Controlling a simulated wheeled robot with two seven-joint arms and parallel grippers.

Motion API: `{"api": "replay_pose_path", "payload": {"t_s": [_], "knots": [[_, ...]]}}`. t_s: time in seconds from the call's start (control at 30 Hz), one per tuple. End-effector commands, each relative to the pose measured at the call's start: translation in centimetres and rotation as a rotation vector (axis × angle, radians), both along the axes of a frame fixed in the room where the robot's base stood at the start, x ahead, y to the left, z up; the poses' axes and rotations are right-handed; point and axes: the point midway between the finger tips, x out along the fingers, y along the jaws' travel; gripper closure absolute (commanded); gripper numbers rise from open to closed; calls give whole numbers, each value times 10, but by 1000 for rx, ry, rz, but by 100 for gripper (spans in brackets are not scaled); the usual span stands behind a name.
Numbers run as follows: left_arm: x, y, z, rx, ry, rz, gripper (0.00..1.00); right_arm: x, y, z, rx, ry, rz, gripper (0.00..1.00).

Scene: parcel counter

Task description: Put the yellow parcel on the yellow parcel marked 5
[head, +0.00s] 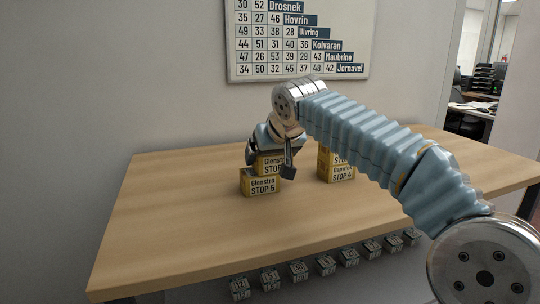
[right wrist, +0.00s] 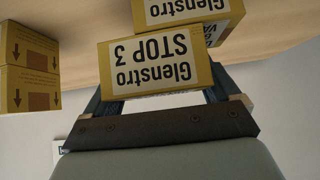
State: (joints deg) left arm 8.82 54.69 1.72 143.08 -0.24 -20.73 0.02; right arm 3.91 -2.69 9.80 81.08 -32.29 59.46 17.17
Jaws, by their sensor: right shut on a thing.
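My right gripper (head: 270,158) is shut on a yellow parcel (head: 270,168), whose label reads Glenstro STOP 3 in the right wrist view (right wrist: 155,65). Under it on the table stands the yellow parcel marked Glenstro STOP 5 (head: 260,187); part of it shows at the top of the right wrist view (right wrist: 232,20). The held parcel is over the STOP 5 parcel, set a little to the right in the head view. I cannot tell whether the two touch. The gripper hides the held parcel's upper part. My left gripper is not in view.
A stack of two yellow parcels, the lower marked STOP 4 (head: 341,174), stands to the right, partly behind my right arm. The wooden table (head: 170,220) is clear at left and front. A number board (head: 300,40) hangs behind.

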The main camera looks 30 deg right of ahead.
Motion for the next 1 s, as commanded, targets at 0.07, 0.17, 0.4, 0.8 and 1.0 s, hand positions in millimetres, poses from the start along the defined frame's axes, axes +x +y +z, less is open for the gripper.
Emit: {"api": "replay_pose_path", "payload": {"t_s": [0.07,0.17,0.4,0.8,1.0], "knots": [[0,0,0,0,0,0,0,0,0,1,0,-1,0,46],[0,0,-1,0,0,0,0,0,0,-1,0,0,0,6],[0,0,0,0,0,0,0,0,0,0,0,1,0,0],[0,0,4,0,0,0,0,-43,10,46,0,-4,1,0],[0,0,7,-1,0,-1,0,-70,17,74,0,-2,1,0]]}}
